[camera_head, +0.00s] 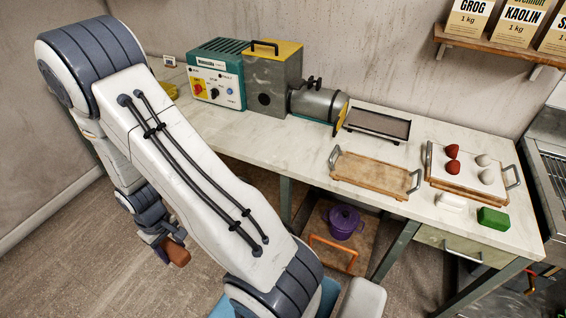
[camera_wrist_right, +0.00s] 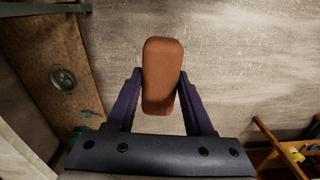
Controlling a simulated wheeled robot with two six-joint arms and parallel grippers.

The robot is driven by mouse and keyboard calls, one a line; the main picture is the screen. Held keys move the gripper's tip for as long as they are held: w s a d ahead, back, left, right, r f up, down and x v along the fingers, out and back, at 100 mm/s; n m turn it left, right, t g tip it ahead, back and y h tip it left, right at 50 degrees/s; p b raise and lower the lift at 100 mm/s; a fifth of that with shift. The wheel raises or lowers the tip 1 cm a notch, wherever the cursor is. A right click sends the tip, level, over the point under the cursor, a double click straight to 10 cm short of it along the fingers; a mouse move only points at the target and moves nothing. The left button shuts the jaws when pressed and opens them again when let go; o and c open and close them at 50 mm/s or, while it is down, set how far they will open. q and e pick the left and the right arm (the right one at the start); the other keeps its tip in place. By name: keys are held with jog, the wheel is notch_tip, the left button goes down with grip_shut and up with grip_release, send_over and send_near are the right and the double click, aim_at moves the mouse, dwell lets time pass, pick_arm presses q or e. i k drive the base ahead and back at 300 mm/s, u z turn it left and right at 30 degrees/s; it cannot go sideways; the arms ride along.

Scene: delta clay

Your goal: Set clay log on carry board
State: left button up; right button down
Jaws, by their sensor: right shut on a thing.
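My right gripper (camera_head: 168,246) is low at the left of the head view, below table height. It is shut on a reddish-brown clay log (camera_head: 176,251). In the right wrist view the log (camera_wrist_right: 160,75) is upright between the purple fingers (camera_wrist_right: 160,100), over the floor. A wooden carry board (camera_head: 352,178) with metal end handles lies bare on the table, well to the right of the gripper. My left gripper is not in view.
The pale table (camera_head: 270,150) bears a machine with a barrel (camera_head: 317,103), a dark tray (camera_head: 378,124), and a second handled board (camera_head: 462,184) with red and grey lumps. A white block (camera_head: 451,202) and a green block (camera_head: 493,218) are near its front. A purple pot (camera_head: 344,222) stands below.

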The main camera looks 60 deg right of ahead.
aim_at(373, 172)
jog(key=k, duration=0.55)
jog(key=z, duration=1.15)
jog(key=i, duration=0.5)
jog(key=z, duration=0.05)
